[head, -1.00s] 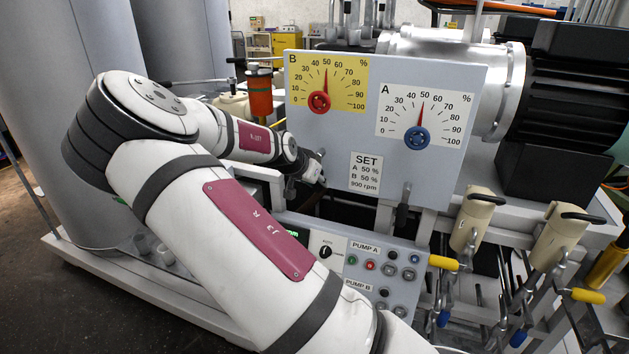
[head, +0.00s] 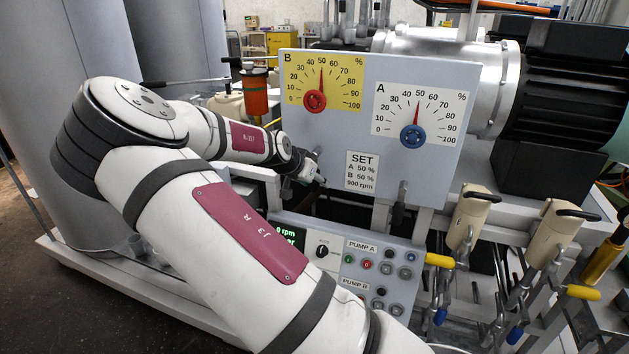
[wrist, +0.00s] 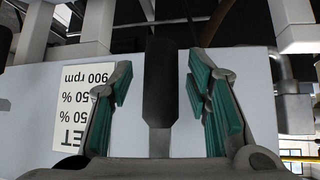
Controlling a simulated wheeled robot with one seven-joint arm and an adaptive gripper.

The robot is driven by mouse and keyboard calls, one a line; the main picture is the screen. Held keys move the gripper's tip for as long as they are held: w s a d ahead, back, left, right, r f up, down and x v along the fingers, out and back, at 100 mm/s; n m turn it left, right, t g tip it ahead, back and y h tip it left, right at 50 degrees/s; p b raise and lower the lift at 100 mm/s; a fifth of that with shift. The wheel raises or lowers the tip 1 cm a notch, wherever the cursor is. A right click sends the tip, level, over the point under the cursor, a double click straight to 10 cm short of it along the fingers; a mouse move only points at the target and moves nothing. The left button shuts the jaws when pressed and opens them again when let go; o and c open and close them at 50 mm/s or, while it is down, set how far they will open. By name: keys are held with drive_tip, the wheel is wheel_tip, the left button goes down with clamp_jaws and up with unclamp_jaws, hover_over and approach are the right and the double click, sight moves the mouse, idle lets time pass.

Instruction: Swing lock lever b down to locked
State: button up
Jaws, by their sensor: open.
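Lock lever b, by its place on the B side, shows in the wrist view as a black grip (wrist: 160,85) in front of the grey panel. The wrist picture is upside down, so the grip's free end points down along the panel. My gripper (wrist: 160,95) is open, with one green-padded finger on each side of the grip and a gap at both sides. In the head view my gripper (head: 315,176) is at the panel's lower left and hides most of this lever. I cannot tell whether it is fully locked.
A similar lever (head: 398,194) hangs down at the panel's lower middle. The SET card (head: 362,170) is right of my gripper. Dials B (head: 320,82) and A (head: 418,115) are above. A control box with pump buttons (head: 370,265) stands below.

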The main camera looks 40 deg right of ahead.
drive_tip(key=v, duration=1.1)
drive_tip(key=shift+s+a+r, duration=0.15)
drive_tip(key=shift+a+r, duration=0.1)
